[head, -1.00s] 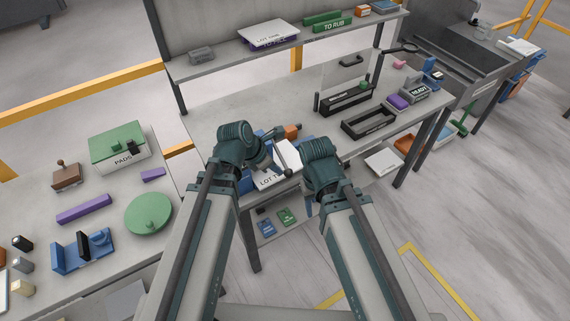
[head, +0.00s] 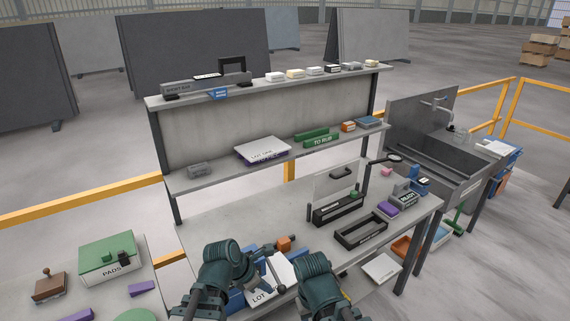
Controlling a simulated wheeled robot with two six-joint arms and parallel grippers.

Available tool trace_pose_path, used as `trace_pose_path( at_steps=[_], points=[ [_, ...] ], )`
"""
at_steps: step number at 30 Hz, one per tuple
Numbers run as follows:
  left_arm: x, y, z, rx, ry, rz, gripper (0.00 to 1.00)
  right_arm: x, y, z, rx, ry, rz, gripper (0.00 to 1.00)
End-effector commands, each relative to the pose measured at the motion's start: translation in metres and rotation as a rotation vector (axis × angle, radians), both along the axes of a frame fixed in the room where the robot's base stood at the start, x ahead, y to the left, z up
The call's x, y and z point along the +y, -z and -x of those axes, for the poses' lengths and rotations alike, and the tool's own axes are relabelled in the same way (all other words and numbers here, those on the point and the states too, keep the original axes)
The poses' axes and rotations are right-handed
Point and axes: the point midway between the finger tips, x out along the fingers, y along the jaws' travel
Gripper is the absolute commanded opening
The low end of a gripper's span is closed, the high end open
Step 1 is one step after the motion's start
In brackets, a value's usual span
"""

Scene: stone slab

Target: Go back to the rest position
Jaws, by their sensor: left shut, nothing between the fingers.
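My left gripper (head: 262,276) is shut and empty. It is over the front edge of the workbench (head: 215,217), close to a white card marked LOT (head: 259,297) and a blue holder (head: 236,298). My two arms come in from the bottom with their dark teal wrists side by side. My right wrist hides my right gripper. An orange block (head: 284,243) lies just beyond my left gripper.
A side table at left carries a green PADS box (head: 108,256) and a stamp (head: 48,284). A sink (head: 440,150) is at right.

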Motion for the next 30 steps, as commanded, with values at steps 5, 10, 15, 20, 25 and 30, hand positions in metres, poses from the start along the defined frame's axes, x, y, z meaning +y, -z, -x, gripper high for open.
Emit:
trace_pose_path(
  at_steps=[5, 10, 15, 20, 25, 30],
  points=[
    [-0.008, 0.022, 0.013, -0.052, 0.278, -0.123, 0.0, 0.0, 0.016, 0.0, 0.0, -0.001, 0.0, 0.5],
    [-0.016, 0.052, 0.036, -0.126, 0.774, -0.308, 0.0, 0.0, 0.035, 0.0, 0.0, -0.003, 0.001, 0.5],
    [-0.019, 0.076, 0.057, -0.181, 1.295, -0.451, 0.0, 0.0, 0.053, 0.0, 0.0, -0.005, 0.001, 0.5],
    [-0.02, 0.095, 0.075, -0.21, 1.775, -0.533, 0.0, 0.0, 0.069, 0.0, 0.0, -0.007, 0.002, 0.5],
    [-0.018, 0.106, 0.088, -0.219, 2.177, -0.557, 0.0, 0.0, 0.081, 0.0, 0.0, -0.009, 0.002, 0.5],
    [-0.017, 0.111, 0.095, -0.221, 2.399, -0.548, 0.0, 0.0, 0.086, 0.0, 0.0, -0.009, 0.002, 0.5]
  ],
)
